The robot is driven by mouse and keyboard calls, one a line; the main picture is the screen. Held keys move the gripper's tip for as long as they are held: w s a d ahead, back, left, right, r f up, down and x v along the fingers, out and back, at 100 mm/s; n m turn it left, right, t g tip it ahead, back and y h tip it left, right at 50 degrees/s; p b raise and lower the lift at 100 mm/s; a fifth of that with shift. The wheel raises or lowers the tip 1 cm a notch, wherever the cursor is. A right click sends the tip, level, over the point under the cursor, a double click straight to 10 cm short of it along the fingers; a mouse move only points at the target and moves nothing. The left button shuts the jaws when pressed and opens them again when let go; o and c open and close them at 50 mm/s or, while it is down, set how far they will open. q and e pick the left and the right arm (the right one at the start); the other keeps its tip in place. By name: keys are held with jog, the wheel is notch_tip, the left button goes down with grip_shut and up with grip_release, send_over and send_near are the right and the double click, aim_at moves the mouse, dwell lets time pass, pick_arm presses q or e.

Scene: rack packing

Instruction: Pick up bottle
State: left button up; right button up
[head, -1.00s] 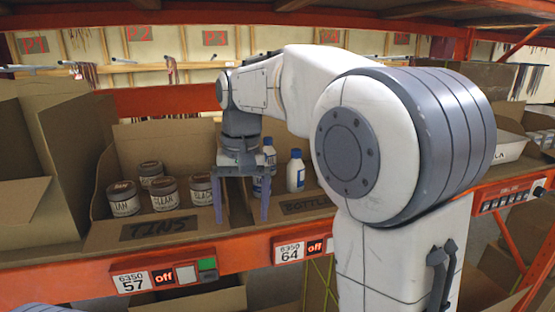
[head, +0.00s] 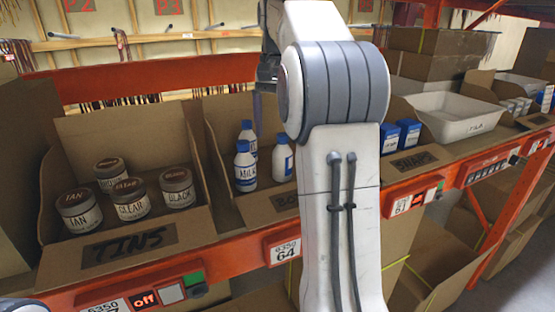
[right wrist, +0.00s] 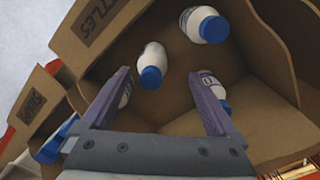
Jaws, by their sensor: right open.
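White bottles with blue caps stand in a cardboard bin in the head view: a front one (head: 245,168), one behind it (head: 248,136) and one to the right (head: 283,160). In the right wrist view, one bottle (right wrist: 152,62) lies ahead of the finger gap and another (right wrist: 204,25) is farther up. A third (right wrist: 223,105) is partly hidden by the right-hand finger. My right gripper (right wrist: 162,90) is open, with nothing between its fingers, over the bottle bin. In the head view it is mostly hidden behind my arm. My left gripper is out of view.
A bin with several labelled tins (head: 130,203) adjoins the bottle bin on the left. Blue boxes (head: 408,133) and a white tray (head: 455,118) are to the right. The orange shelf edge (head: 235,262) runs along the front; cardboard walls (right wrist: 275,50) surround the bottles.

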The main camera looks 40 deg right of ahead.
aim_at(283, 159)
jog(key=f, duration=0.3)
jog(key=shift+s+d, duration=0.1)
jog(key=shift+d, duration=0.25)
jog(key=shift+s+f, duration=0.15)
jog(key=shift+f, duration=0.25)
notch_tip(283, 159, down, 3)
jog(key=shift+s+d+f+p, duration=0.15)
jog(key=shift+p, duration=0.55)
jog(key=shift+f, duration=0.55)
jog(key=c, duration=1.4)
grip_shut()
jog(key=shift+r, duration=0.1)
